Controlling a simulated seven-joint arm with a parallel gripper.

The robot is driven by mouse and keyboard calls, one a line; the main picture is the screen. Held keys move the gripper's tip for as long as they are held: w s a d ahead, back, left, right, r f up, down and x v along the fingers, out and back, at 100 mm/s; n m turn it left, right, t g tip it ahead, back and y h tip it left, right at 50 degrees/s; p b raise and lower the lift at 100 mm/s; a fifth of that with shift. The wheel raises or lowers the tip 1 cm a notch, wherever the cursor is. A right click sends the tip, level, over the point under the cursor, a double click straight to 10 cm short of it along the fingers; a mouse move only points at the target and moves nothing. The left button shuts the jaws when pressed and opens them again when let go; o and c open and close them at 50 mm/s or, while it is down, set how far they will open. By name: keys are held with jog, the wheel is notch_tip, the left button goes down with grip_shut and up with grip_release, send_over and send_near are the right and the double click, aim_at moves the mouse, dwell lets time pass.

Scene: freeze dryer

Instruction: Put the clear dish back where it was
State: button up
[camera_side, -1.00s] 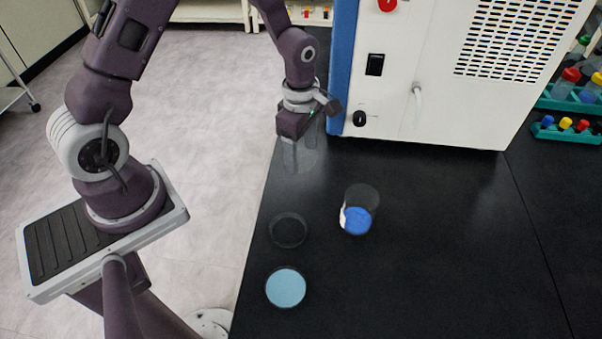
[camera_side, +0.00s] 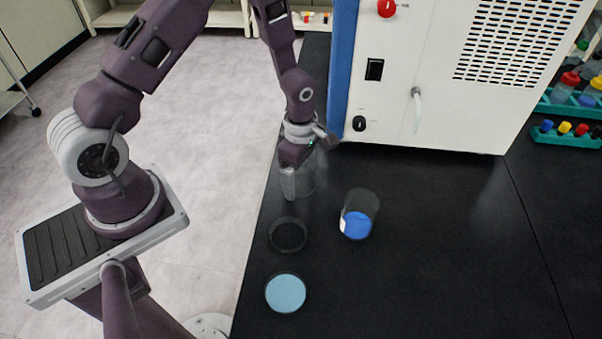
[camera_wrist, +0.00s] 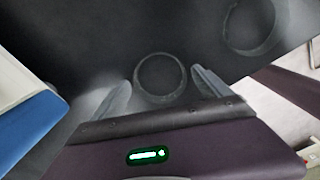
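My gripper (camera_side: 300,184) is over the left part of the black bench, beside the freeze dryer, pointing down. Its two pale fingers stand apart with a see-through round vessel between them, which looks like the clear dish (camera_side: 306,180). In the wrist view its round outline (camera_wrist: 162,75) lies between the fingertips (camera_wrist: 162,88), and the fingers appear to touch its sides. Its walls are faint, and I cannot tell its height above the bench. An empty, dark-looking round dish (camera_side: 288,235) lies just in front of my gripper; it also shows in the wrist view (camera_wrist: 249,25).
A dish with light blue contents (camera_side: 285,293) lies nearest the front. A clear beaker with blue contents (camera_side: 357,222) stands to the right. The white freeze dryer (camera_side: 430,110) rises behind. The bench's left edge is close to the dishes. Bench right of the beaker is clear.

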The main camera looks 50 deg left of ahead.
notch_tip(320, 180, up, 13)
notch_tip(320, 180, up, 6)
jog(key=r+m+t, duration=0.1)
jog(key=m, duration=0.3)
send_over(300, 183)
jog(key=s, duration=0.2)
jog(key=s+d+r+m+t, duration=0.1)
jog(key=s+r+m+t, duration=0.1)
jog(key=s+r+m, duration=0.4)
jog(key=s+d+r+m+t, duration=0.2)
jog(key=s+r+m, duration=0.4)
jog(key=s+m, duration=0.5)
jog(key=shift+s+m, duration=0.4)
jog(key=shift+m, duration=0.3)
